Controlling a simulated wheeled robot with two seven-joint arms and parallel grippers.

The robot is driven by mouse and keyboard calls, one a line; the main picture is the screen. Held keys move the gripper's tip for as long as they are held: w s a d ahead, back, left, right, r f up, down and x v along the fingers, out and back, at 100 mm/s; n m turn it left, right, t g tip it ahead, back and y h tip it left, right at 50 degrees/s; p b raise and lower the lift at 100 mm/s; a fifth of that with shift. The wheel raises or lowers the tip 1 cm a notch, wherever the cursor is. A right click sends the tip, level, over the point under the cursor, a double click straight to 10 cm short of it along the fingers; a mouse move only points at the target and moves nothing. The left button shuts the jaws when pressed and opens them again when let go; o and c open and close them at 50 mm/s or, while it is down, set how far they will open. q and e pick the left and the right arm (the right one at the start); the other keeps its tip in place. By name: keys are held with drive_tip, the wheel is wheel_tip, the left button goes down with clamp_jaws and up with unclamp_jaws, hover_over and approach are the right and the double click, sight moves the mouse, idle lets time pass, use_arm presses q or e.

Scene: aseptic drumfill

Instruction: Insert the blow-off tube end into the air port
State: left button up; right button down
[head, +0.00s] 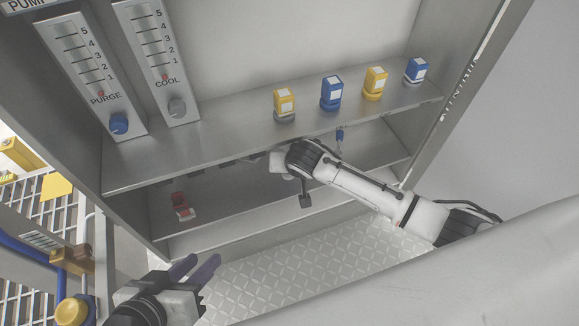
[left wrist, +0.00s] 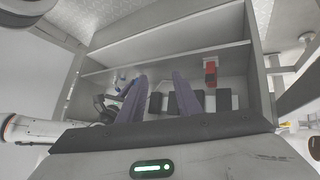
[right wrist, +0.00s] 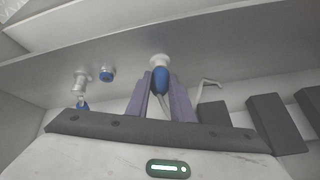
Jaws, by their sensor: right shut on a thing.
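My right gripper (right wrist: 161,95) is shut on a blue tube end (right wrist: 160,80), which points up at a white round port (right wrist: 159,60), likely the air port, on the cabinet's grey surface. The blue end meets or overlaps the port in this view; I cannot tell whether it is inside. A thin pale tube (right wrist: 205,86) shows right of the fingers. In the head view my right arm reaches under the shelf and its fingertips are hidden. My left gripper (head: 195,271) is open and empty in front of the cabinet; its spread fingers also show in the left wrist view (left wrist: 158,98).
A white fitting (right wrist: 80,84) and a blue-ringed fitting (right wrist: 107,73) sit left of the port. Several yellow and blue knobs stand on the shelf (head: 230,150). A red part (head: 182,206) is on the lower level. Dark blocks (right wrist: 275,122) stand at right. Yellow-railed grating is at left.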

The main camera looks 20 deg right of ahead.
drive_tip(key=c, duration=1.6)
unclamp_jaws()
drive_tip(key=shift+a+r, duration=0.1)
drive_tip(key=shift+o, duration=0.2)
